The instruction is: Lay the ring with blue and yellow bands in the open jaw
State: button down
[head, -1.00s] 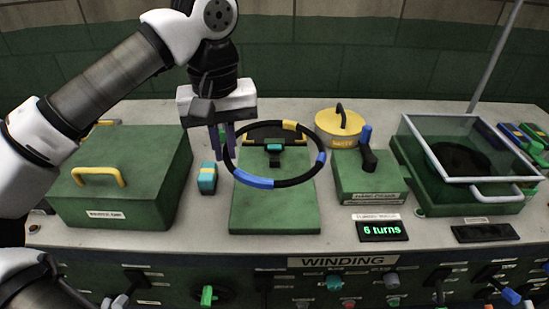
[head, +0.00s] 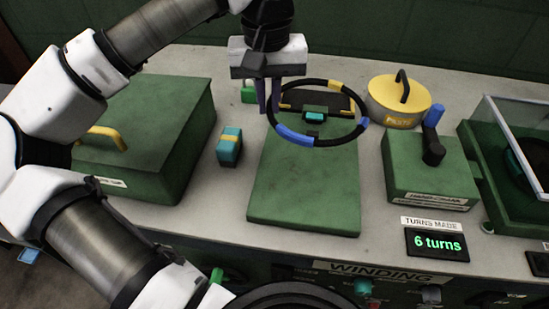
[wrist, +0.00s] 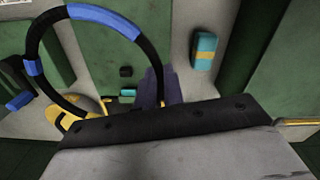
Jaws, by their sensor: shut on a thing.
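The ring (head: 295,138) is black with blue and yellow bands. My gripper (head: 268,108) is shut on its left side and holds it roughly level above the green base plate (head: 303,205). The ring also shows in the wrist view (wrist: 100,15), with the dark fingers (wrist: 153,88) at its edge. At the back of the plate is a dark, yellow-edged fixture with a teal block (head: 315,116), seen through the ring; it seems to be the jaw. The ring and fingers partly cover it, and I cannot tell how wide it stands open.
A teal and yellow block (head: 229,146) stands left of the plate. A green box with a yellow handle (head: 150,130) is farther left. A yellow paste tin (head: 397,104) and a hand-crank box (head: 430,175) stand right. The display (head: 437,244) reads "6 turns".

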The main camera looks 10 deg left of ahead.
aim_at(270, 159)
notch_tip(270, 159, down, 12)
jog(key=b, duration=0.7)
jog(key=shift+f, duration=0.2)
jog(key=shift+b, duration=0.3)
jog(key=shift+f, duration=0.25)
jog(key=c, duration=1.5)
grip_release()
jog(key=shift+r, duration=0.1)
notch_tip(270, 159, up, 12)
jog(key=shift+r+p, duration=0.15)
jog(key=shift+p, duration=0.2)
